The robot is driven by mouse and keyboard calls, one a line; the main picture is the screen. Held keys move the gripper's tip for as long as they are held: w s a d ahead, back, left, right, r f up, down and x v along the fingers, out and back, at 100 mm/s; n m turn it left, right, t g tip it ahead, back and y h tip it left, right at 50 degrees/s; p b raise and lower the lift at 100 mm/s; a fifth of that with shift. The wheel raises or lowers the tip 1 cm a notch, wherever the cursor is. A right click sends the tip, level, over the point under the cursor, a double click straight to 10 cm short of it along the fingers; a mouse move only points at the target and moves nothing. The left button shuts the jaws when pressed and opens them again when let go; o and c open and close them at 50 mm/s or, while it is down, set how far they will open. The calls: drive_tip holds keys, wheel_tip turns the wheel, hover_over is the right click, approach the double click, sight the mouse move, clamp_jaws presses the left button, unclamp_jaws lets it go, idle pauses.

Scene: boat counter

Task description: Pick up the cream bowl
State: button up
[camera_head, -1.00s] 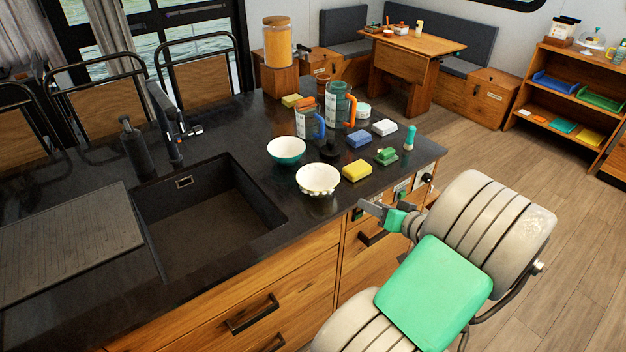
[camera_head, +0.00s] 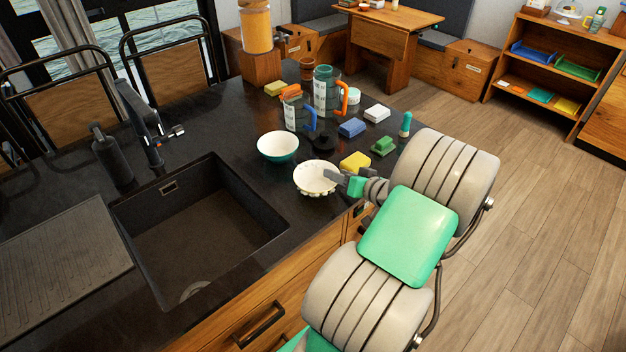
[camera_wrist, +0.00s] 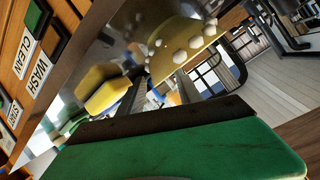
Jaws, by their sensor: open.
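The cream bowl (camera_head: 313,181), with a bumpy outer side, stands upright on the dark counter, in front of a teal bowl with a white inside (camera_head: 278,146). In the wrist view its bumpy side (camera_wrist: 180,48) fills the upper middle, tilted by the camera angle. My gripper (camera_head: 332,176) is at the bowl's right rim, open, with no object held. In the head view its fingertips overlap the rim; I cannot tell whether they touch it. The far finger is partly hidden.
A yellow sponge (camera_head: 355,161) lies close behind my gripper. Behind stand a blue sponge (camera_head: 351,128), a green block (camera_head: 383,146) and two jars with blue (camera_head: 294,115) and orange handles (camera_head: 326,92). The sink (camera_head: 205,225) opens to the left.

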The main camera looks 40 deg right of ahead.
sight(317, 183)
drive_tip(key=x, duration=0.3)
drive_tip(key=shift+w+d+f+p, duration=0.15)
drive_tip(key=shift+f+p, duration=0.05)
drive_tip(key=shift+p, duration=0.15)
clamp_jaws()
idle(1.0)
